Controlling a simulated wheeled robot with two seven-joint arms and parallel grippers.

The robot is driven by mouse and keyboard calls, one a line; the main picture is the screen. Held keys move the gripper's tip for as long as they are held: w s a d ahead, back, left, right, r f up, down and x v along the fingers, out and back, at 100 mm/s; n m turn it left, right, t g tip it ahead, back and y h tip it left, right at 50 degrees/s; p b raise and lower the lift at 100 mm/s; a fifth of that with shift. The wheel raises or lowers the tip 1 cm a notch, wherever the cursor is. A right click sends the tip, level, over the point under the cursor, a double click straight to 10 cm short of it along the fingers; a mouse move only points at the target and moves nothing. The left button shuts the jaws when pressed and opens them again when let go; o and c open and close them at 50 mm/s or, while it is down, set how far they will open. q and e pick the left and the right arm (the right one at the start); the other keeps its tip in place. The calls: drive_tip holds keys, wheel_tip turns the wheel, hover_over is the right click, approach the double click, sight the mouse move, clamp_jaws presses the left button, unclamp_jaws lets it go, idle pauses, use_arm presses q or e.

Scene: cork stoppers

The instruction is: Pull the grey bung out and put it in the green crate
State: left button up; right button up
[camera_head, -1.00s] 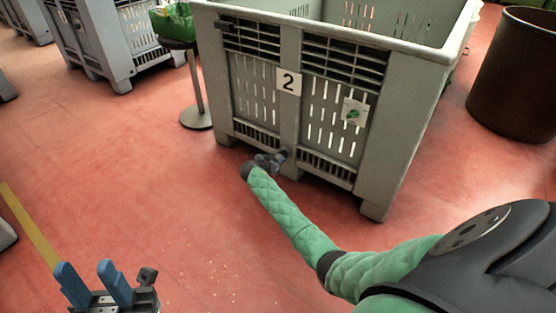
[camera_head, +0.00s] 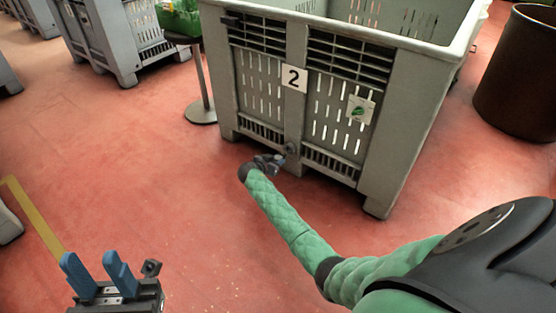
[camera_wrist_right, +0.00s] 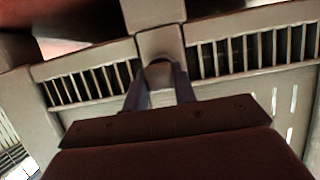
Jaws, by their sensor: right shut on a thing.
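The grey bung (camera_head: 291,149) is small and dark, low on the middle post of the large grey bin marked 2 (camera_head: 380,130). My right gripper (camera_head: 281,159) is at the post, with its fingers shut on the bung. In the right wrist view the fingers (camera_wrist_right: 160,80) reach toward the post, and the bung's dark rounded top (camera_wrist_right: 160,64) shows between their tips. How far the bung sits in its hole is hidden. The green crate (camera_head: 180,20) is at the top left on a stand, partly cut off. My left gripper (camera_head: 92,264) is open and empty at the lower left.
A round-based stand (camera_head: 201,112) carries the green crate, left of the bin. A brown barrel (camera_head: 518,75) stands at the right. More grey bins (camera_head: 105,45) stand at the back left. The red floor (camera_head: 130,170) between is clear, with a yellow line (camera_head: 38,220).

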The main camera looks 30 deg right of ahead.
drive_tip(key=shift+a, duration=0.1)
drive_tip(key=shift+s+a, duration=0.25)
drive_tip(key=shift+a, duration=0.35)
drive_tip(key=shift+s+a, duration=0.3)
drive_tip(key=shift+a, duration=0.3)
drive_tip(key=shift+s+a, duration=0.25)
drive_tip(key=shift+a, duration=0.35)
